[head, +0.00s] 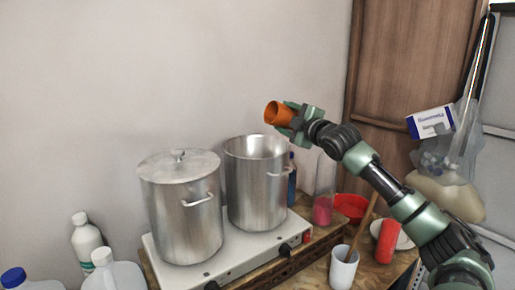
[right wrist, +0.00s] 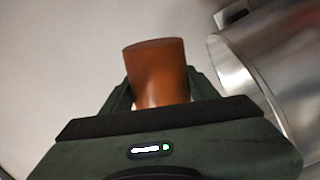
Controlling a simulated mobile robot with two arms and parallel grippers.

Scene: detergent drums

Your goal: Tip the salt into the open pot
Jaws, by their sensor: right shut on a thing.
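An orange cup (head: 278,114) is in my right gripper (head: 295,119), whose jaws are shut on it. It lies nearly on its side, its dark mouth facing left, above the right part of the open pot's rim. The open pot (head: 256,188) is tall, metal and lidless. In the right wrist view the cup (right wrist: 158,72) sticks out between the fingers, and a shiny metal pot (right wrist: 262,75) is at the right. I cannot see any salt, inside the cup or falling. The pot's bottom is hidden. My left gripper is not in view.
A lidded pot (head: 182,215) stands left of the open pot on a white hotplate (head: 250,254). Right of it are a blue bottle (head: 292,185), a glass with pink contents (head: 322,210), a red bowl (head: 351,207), a white cup (head: 343,270) and a red cylinder (head: 386,242). White jugs stand left.

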